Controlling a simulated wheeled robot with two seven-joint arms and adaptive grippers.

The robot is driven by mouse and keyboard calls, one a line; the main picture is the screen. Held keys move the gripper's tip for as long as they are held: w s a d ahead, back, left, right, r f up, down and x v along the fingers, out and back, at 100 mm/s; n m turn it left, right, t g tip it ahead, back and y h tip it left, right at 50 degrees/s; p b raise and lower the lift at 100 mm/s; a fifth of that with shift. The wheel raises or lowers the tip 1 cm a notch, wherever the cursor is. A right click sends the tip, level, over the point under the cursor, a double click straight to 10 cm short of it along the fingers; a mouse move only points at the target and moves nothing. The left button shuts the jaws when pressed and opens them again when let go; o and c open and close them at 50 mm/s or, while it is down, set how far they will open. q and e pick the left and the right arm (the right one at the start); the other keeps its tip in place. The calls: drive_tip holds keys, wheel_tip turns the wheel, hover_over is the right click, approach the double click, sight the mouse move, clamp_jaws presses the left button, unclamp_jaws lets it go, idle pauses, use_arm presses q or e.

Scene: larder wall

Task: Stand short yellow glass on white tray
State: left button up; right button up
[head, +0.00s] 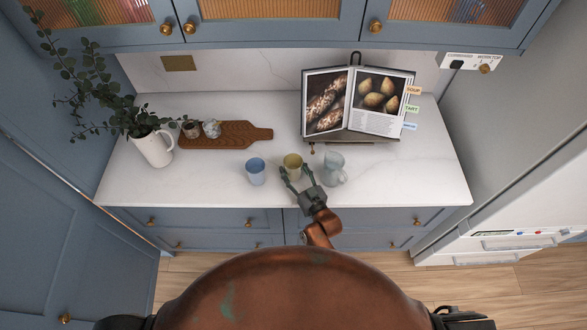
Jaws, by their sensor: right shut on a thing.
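The short yellow glass (293,160) is upright at the front middle of the white counter. My right gripper (295,174) reaches in from the front and is shut on the yellow glass, one finger on each side of it. Whether the glass touches the counter or is slightly raised, I cannot tell. No white tray shows in this view. My left gripper is not in view.
A blue glass (256,171) stands close on the left and a pale glass jug (334,168) close on the right. Behind are an open cookbook on a stand (352,138), a wooden board (240,133) with small jars, and a white plant pitcher (153,150). The counter's (420,180) right front is clear.

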drive_tip(key=shift+f, duration=0.1)
drive_tip(key=o, duration=1.5)
drive_tip(key=shift+f, duration=0.1)
